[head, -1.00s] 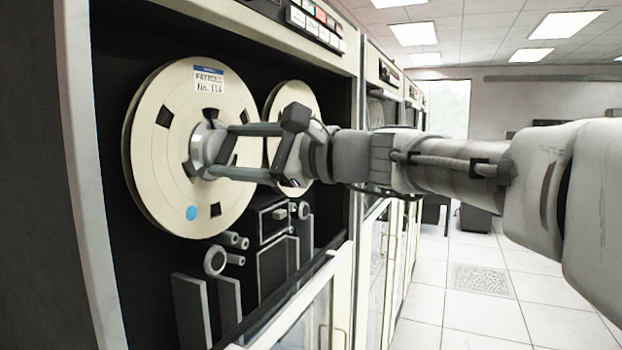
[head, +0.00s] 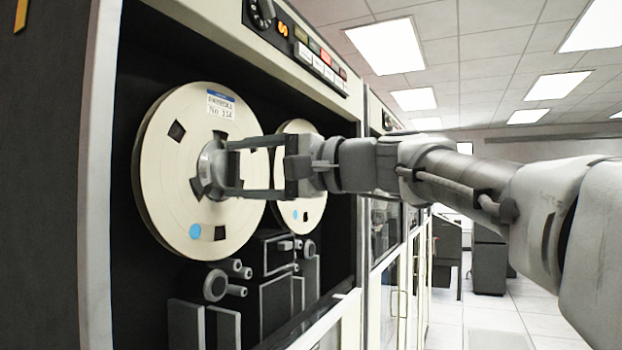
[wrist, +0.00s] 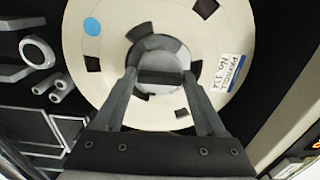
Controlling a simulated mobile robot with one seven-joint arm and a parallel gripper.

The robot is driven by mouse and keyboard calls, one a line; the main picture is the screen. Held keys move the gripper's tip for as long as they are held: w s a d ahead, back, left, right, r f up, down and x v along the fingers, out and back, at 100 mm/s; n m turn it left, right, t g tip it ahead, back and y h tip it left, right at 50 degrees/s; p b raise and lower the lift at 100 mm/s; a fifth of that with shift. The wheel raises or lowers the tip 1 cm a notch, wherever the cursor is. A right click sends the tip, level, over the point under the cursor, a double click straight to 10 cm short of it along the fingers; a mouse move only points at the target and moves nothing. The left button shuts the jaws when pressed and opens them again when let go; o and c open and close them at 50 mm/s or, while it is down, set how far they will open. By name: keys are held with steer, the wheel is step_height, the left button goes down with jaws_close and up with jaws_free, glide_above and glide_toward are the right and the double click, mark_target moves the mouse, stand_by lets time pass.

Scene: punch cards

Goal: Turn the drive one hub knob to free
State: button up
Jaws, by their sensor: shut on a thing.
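The drive one hub knob (head: 211,170) is a grey metal hub at the middle of the cream left reel (head: 165,215). The reel carries a payroll label and a blue dot. My gripper (head: 222,168) reaches in from the right, its two fingers on the knob, one above the other in the head view. In the wrist view my gripper (wrist: 160,80) is shut on the dark bar of the knob (wrist: 160,77), with the grey hub (wrist: 158,46) behind it. The fingers hide part of the hub.
A second cream reel (head: 302,212) sits just behind my gripper. Rollers and guides (head: 215,285) lie below the reels. A button panel (head: 318,55) is above. The cabinet frame (head: 345,225) stands close below my arm. The aisle at right is open floor.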

stand_by(0.5)
steer(key=o, duration=1.3)
steer(key=v, duration=1.7)
steer(key=shift+s+d, duration=0.15)
steer(key=shift+d, duration=0.05)
steer(key=shift+f, duration=0.15)
